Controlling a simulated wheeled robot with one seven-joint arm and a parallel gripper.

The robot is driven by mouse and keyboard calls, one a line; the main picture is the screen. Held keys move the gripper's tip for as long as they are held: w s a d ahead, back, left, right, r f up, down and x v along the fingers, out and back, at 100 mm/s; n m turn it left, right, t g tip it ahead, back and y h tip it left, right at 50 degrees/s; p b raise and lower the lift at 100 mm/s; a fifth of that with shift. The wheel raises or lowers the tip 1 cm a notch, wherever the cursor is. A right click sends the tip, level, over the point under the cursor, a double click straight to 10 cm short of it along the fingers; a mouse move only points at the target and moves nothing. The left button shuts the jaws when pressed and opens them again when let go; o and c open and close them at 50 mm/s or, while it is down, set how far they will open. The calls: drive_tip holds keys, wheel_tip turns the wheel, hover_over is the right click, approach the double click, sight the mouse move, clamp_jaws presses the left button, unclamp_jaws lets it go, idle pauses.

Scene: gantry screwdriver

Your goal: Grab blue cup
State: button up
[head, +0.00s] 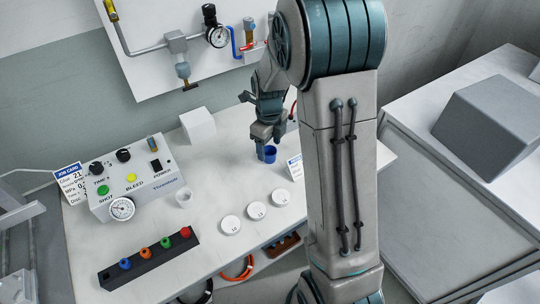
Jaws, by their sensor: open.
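The blue cup (269,155) stands on the white table beside the small card, in the head view. My gripper (264,141) is directly above and behind the cup, pointing down, and appears close to its rim. The gripper is open. The fingertips are small here, and I cannot tell whether they touch the cup or reach around it.
On the white table (208,241) stand a control box (134,184), a white cube (198,126), several round white discs (231,224) and a black rack (149,261) with coloured knobs. A wall panel with pipes and a gauge (218,36) rises behind. A grey block (487,122) lies right.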

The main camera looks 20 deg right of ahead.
sight(270, 151)
drive_tip(key=shift+f, duration=1.6)
drive_tip(key=c, duration=1)
